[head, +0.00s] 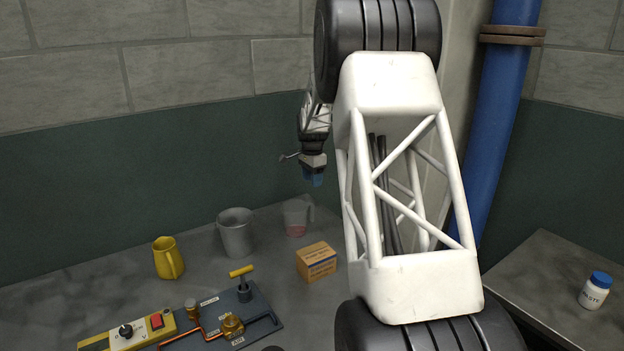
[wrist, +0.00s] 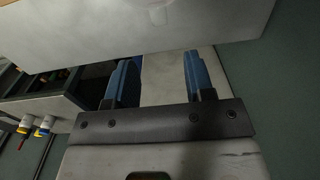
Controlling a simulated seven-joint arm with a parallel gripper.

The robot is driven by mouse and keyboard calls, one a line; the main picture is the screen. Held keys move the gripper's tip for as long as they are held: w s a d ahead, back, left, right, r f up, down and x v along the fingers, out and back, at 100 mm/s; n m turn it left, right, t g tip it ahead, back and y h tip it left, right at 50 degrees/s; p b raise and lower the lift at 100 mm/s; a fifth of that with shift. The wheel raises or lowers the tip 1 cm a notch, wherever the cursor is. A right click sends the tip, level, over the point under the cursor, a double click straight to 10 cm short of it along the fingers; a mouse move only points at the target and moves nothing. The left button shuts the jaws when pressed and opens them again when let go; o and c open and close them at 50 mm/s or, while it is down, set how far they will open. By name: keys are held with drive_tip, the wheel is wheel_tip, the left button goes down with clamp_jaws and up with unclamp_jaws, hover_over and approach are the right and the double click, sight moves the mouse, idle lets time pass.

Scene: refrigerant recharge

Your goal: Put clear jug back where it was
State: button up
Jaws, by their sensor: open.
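The clear jug (head: 297,216) stands upright on the grey bench, near its back edge, with a little pinkish liquid low inside it. My gripper (head: 314,180) is above the jug and slightly to its right in the head view, with a visible gap between them. In the wrist view, its two blue fingers (wrist: 160,78) are apart and nothing shows held between them.
A grey bucket (head: 235,232) stands left of the jug, and a cardboard box (head: 316,261) in front. A yellow jug (head: 168,258) and a valve board (head: 262,326) are farther left. A waste bottle (head: 595,290) stands on the right bench. My arm hides the middle.

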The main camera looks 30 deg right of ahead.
drive_tip(key=s+a+r+n+t, duration=0.1)
drive_tip(key=s+a+r+n, duration=0.4)
drive_tip(key=s+a, duration=0.6)
drive_tip(key=s+a+r+n, duration=0.3)
drive_tip(key=s+a+r, duration=0.55)
drive_tip(key=a, duration=0.45)
drive_tip(key=s+a+f+n, duration=0.1)
drive_tip(key=s+a+n, duration=0.2)
drive_tip(key=s, duration=0.7)
drive_tip(key=s+a+f+n+t, duration=0.1)
drive_tip(key=s+a+f+n, duration=0.1)
drive_tip(key=s+a, duration=0.4)
drive_tip(key=s+a+f+n, duration=0.2)
drive_tip(key=s+a+n, duration=0.2)
drive_tip(key=s, duration=1)
drive_tip(key=shift+a+n+t, duration=0.3)
drive_tip(key=shift+a+n, duration=0.1)
drive_tip(key=shift+a, duration=0.4)
